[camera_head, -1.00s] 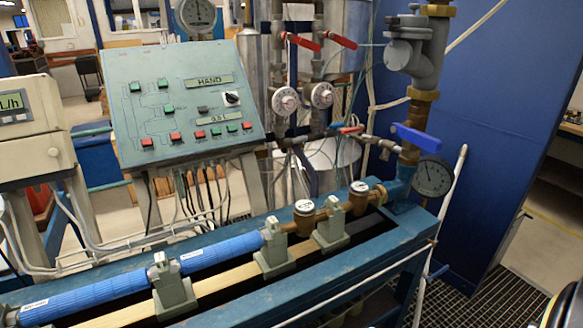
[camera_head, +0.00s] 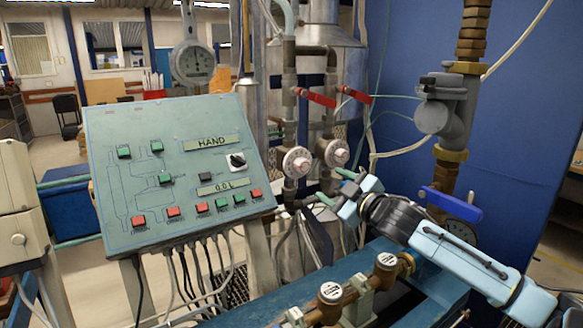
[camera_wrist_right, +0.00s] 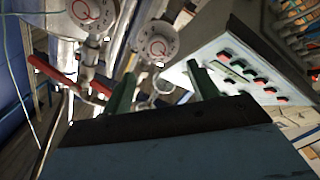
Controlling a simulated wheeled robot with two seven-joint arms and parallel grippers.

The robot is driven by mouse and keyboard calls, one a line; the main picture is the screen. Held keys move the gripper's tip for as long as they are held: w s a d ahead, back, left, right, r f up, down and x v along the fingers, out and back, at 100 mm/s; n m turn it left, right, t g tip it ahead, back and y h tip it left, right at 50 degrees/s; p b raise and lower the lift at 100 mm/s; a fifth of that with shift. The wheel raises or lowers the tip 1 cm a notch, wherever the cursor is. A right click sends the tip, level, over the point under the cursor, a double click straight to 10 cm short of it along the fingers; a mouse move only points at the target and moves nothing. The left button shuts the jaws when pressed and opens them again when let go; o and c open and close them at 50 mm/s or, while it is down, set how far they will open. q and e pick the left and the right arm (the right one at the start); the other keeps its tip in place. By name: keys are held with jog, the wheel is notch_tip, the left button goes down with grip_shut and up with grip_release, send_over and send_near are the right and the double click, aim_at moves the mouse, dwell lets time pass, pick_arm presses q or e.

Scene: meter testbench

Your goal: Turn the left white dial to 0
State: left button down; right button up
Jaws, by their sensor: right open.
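The left white dial (camera_head: 297,162) is a round white knob with a reddish centre on a vertical pipe, right of the sloped control panel. The right white dial (camera_head: 336,153) sits just beside it. My right gripper (camera_head: 328,186) comes in from the right, below and slightly right of the dials, with its green fingers apart and empty. In the right wrist view the scene looks upside down; the left dial (camera_wrist_right: 157,43) lies beyond the open fingers (camera_wrist_right: 160,82), and the right dial (camera_wrist_right: 93,12) is at the top. No contact with either dial is visible. My left gripper is not in view.
The green control panel (camera_head: 180,170) with buttons stands left of the dials. Red lever handles (camera_head: 315,97) sit above the dials. A blue valve handle (camera_head: 450,203) is close to my right arm. Brown pipe fittings (camera_head: 330,292) run below the arm.

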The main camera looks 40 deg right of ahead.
send_near(305, 167)
jog(key=w, duration=0.3)
jog(key=w+p, duration=0.1)
jog(key=w, duration=0.3)
jog(key=shift+d+r+p, duration=0.1)
jog(key=shift+d+p, duration=0.25)
jog(key=shift+p, duration=0.05)
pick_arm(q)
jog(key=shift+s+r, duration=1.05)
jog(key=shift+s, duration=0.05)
pick_arm(e)
jog(key=shift+w+d, duration=0.15)
jog(key=shift+w, duration=1.05)
jog(key=c, duration=1)
